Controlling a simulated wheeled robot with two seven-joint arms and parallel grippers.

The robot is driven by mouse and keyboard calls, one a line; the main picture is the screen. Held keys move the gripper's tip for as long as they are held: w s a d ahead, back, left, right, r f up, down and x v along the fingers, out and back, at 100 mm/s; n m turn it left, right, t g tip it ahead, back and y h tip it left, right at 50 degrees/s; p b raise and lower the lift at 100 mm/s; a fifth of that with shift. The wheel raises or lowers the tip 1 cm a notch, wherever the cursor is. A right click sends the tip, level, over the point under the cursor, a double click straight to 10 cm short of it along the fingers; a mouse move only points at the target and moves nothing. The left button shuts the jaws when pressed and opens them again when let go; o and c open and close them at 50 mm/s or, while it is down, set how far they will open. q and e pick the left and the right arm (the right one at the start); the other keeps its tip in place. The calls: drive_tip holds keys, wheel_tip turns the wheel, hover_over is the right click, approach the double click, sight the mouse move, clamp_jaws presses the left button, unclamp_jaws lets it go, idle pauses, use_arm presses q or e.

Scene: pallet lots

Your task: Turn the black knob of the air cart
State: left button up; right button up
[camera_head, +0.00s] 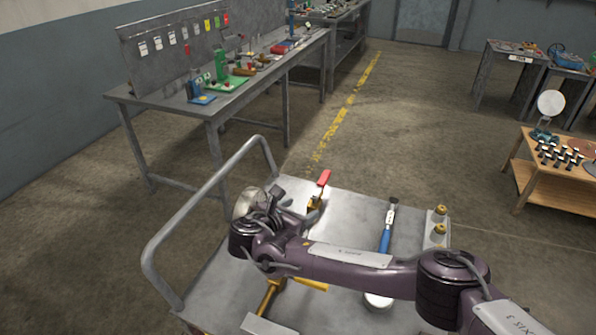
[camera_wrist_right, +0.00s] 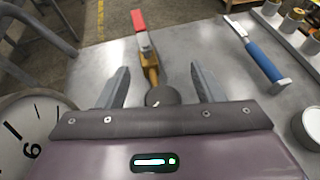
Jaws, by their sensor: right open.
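The air cart (camera_head: 345,205) has a flat grey top and stands in front of me. My right gripper (camera_head: 279,195) is above its left part, and its arm crosses the cart from the right. In the right wrist view my right gripper (camera_wrist_right: 160,73) is open, with its two fingers apart. The black knob (camera_wrist_right: 163,96), a dark round disc with a pale mark, shows between and below the fingers. I cannot tell whether they touch it. In the head view the gripper hides the knob. A red lever (camera_head: 324,178) on a brass fitting is just beyond it. My left gripper is not in view.
A round dial gauge (camera_wrist_right: 30,135) is close at the gripper's left. A blue-handled tool (camera_head: 387,230) and brass-topped fittings (camera_head: 439,220) are on the right of the cart. A bent grey rail (camera_head: 205,190) edges its left. A workbench (camera_head: 230,85) stands beyond.

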wheel_tip(320, 180, up, 16)
drive_tip(key=b, duration=0.2)
idle(0.4)
